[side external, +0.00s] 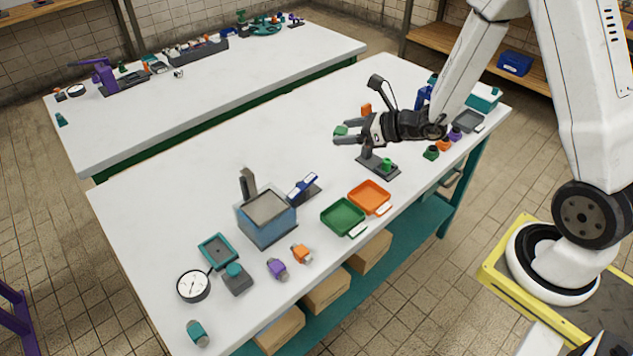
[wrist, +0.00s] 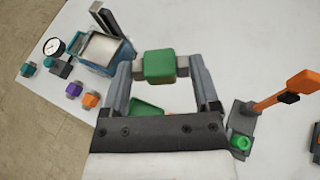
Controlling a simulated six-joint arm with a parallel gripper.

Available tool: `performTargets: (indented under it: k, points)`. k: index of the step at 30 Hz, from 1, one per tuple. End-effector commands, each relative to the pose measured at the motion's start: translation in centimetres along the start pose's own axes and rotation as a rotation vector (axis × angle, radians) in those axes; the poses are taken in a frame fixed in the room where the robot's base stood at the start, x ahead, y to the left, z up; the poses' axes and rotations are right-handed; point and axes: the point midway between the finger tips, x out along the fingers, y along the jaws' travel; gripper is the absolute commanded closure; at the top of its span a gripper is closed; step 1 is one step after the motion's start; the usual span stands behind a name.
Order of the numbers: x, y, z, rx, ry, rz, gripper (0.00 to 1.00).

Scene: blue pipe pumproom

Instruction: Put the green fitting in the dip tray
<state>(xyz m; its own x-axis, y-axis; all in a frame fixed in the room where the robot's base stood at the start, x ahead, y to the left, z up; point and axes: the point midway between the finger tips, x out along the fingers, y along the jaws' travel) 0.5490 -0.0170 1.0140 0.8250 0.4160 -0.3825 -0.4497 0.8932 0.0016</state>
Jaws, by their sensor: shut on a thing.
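My gripper (side external: 343,132) is shut on a green fitting (side external: 340,130), held above the table. In the wrist view the green fitting (wrist: 160,66) sits between the two fingertips. A blue box-like tray (side external: 266,226) with a grey surface inside stands at the table's middle left, apart from the gripper; it also shows at the top left of the wrist view (wrist: 122,53). A shallow green tray (side external: 343,217) and an orange tray (side external: 369,197) lie right of it. No readable label tells which is the dip tray.
A dark stand (side external: 378,167) with a green piece is below the gripper. A blue-handled tool (side external: 302,187) stands beside the blue box. Purple (side external: 277,268) and orange (side external: 301,253) fittings and a round gauge (side external: 193,286) lie nearer. The table's far left is clear.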

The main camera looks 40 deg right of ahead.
Motion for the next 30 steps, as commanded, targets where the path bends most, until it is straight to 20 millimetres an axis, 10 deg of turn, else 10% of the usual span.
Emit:
performTargets:
  k: [12, 30]
  points:
    - [0.8, -3.1, -4.7, 0.025, 0.001, -0.062, 0.87]
    - [3.0, -4.6, -5.4, 0.026, 0.001, -0.069, 0.87]
